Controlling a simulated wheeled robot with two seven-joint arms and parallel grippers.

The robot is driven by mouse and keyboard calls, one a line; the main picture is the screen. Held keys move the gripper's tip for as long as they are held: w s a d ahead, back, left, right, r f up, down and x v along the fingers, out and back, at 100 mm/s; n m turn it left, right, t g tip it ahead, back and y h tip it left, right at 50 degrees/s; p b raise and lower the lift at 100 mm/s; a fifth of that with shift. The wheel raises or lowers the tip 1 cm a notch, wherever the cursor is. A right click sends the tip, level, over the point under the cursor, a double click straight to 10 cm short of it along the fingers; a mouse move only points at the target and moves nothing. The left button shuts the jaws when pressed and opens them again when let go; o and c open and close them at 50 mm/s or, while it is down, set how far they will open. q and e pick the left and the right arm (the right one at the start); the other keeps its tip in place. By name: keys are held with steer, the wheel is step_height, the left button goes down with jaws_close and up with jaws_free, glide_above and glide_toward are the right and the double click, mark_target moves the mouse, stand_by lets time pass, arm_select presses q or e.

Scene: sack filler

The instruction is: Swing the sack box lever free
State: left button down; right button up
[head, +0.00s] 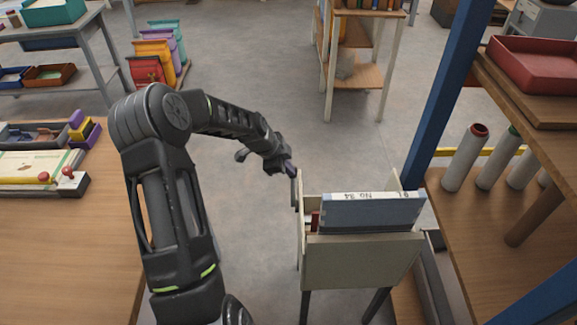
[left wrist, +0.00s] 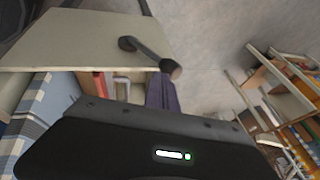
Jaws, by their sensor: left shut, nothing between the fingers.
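The cream sack box (head: 360,262) stands on dark legs right of centre in the head view. A blue-grey block marked "No 34" (head: 370,213) sits in its top. My left gripper (head: 290,169) is at the box's left side, shut and empty. In the head view the lever is hard to make out behind the gripper.
A wooden table (head: 70,250) is at the left. A blue post (head: 445,90) and a wooden bench with grey rolls (head: 465,160) stand close on the right. A shelf unit (head: 352,75) is at the back. Open floor lies between the table and the box.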

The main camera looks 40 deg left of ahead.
arm_select(q)
steer(key=shift+w+a+f, duration=0.15)
steer(key=shift+w+f, duration=0.15)
steer(key=shift+w+a, duration=0.1)
steer(key=shift+w, duration=0.05)
steer(key=shift+w+a+f+g+h+b, duration=0.5)
steer(key=shift+w+a+f+g+b, duration=0.05)
steer(key=shift+w+g+b, duration=0.25)
steer(key=w+a+f+b, duration=0.3)
steer(key=w+f+b, duration=0.1)
steer(key=b, duration=0.2)
steer(key=shift+g+h+b, duration=0.3)
steer(key=shift+g+b, duration=0.05)
steer(key=shift+g, duration=0.05)
steer(key=shift+a, duration=0.1)
